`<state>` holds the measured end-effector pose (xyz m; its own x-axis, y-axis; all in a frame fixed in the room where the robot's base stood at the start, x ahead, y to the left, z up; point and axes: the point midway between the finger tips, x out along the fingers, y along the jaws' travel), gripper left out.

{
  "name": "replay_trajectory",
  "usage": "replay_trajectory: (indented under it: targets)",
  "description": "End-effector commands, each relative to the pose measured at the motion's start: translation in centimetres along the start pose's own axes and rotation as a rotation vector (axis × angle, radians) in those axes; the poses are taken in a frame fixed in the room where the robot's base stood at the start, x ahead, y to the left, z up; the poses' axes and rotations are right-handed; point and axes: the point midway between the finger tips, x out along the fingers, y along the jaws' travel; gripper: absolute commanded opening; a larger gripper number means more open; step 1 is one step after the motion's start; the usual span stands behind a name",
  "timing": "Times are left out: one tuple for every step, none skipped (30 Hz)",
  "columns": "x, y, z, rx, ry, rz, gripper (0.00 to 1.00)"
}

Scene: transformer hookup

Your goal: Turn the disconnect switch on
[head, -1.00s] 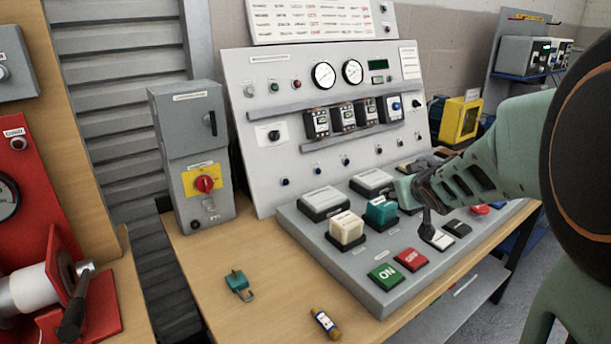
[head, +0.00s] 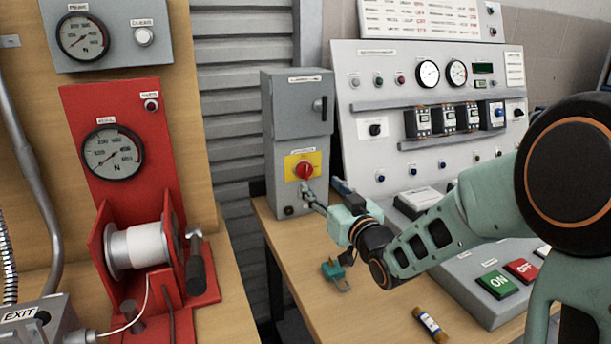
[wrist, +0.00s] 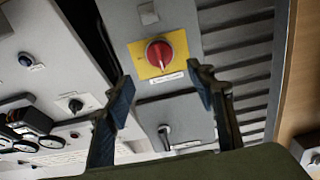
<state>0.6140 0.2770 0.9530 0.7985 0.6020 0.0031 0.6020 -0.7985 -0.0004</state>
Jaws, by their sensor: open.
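The disconnect switch is a red rotary knob (head: 304,170) on a yellow plate (head: 290,160), fixed to the front of a grey upright box (head: 285,115). My gripper (head: 324,192) is open and empty, just in front of the box and slightly below and right of the knob. In the wrist view the picture is turned over, and the knob (wrist: 159,54) shows ahead, between and beyond the two open fingers (wrist: 163,88). The fingers appear apart from the knob. The label on the plate is too small to read.
The control panel (head: 380,85) stands right of the box. A red winch unit (head: 115,200) with a gauge is at the left. A black handle (head: 318,104) sits higher on the box.

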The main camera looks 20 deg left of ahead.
Motion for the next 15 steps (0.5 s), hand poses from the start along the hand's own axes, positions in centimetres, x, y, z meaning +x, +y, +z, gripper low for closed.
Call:
replay_trajectory:
  targets:
    - [0.9,-0.1,0.1,0.001,0.000,-0.001,0.51]
    - [1.4,-0.1,0.1,0.002,0.000,-0.001,0.51]
    - [2.1,-0.1,0.2,0.002,0.000,-0.001,0.51]
    - [2.7,-0.1,0.2,0.002,-0.001,-0.002,0.51]
    - [3.2,-0.1,0.1,0.002,0.000,-0.002,0.51]
    - [4.0,-0.1,0.2,0.002,-0.001,-0.002,0.51]
    - [4.5,-0.1,0.2,0.001,-0.001,-0.002,0.51]
    - [5.0,-0.1,0.1,0.001,-0.001,-0.001,0.51]
    - [5.6,-0.1,0.2,0.001,-0.001,-0.001,0.51]
    - [6.1,-0.1,0.2,0.001,-0.002,-0.001,0.51]
    - [6.5,-0.1,0.1,0.001,-0.001,-0.001,0.51]
    - [7.0,-0.1,0.1,0.001,-0.001,-0.001,0.51]
    - [7.4,-0.1,0.2,0.001,-0.002,0.000,0.51]
    - [7.7,0.0,0.2,0.001,-0.002,0.000,0.51]
    - [8.1,0.0,0.1,0.000,-0.001,0.000,0.51]
